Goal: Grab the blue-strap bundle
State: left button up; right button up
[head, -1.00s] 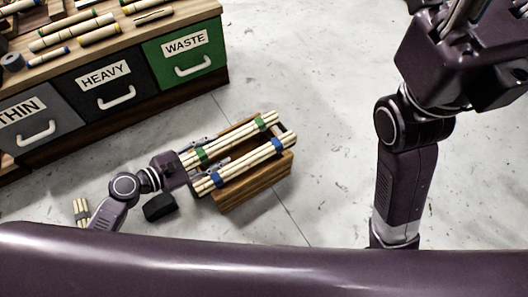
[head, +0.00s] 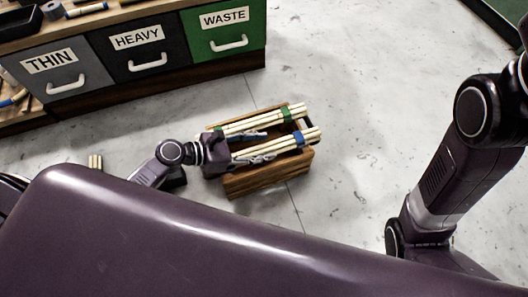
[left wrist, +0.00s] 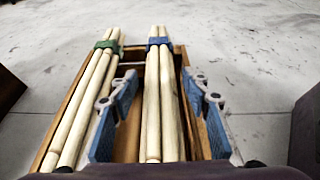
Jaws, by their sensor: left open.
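The blue-strap bundle (head: 304,140) of pale rattan poles lies lengthwise on a wooden crate (head: 270,180). Its blue strap shows near the far end. My left gripper (head: 262,147) is over the near part of the crate, with its blue-grey fingers open. In the left wrist view the blue-strap bundle (left wrist: 160,95) runs between the two spread fingers (left wrist: 164,115), with a visible gap to each. A green-strap bundle (left wrist: 85,105) lies parallel on the left, outside the fingers; it also shows in the head view (head: 262,123). My right gripper is out of view.
A cabinet with drawers labelled THIN (head: 50,75), HEAVY (head: 140,50) and WASTE (head: 228,35) stands behind the crate to the left. A small pale bundle (head: 95,161) is on the floor at left. The floor right of the crate is clear.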

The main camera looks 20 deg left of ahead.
pick_arm(q)
jog(key=shift+w+d+f, duration=0.15)
jog(key=shift+w+d, duration=0.1)
jog(key=shift+d, duration=0.05)
jog(key=c, duration=1.1)
jog(key=shift+o, duration=0.2)
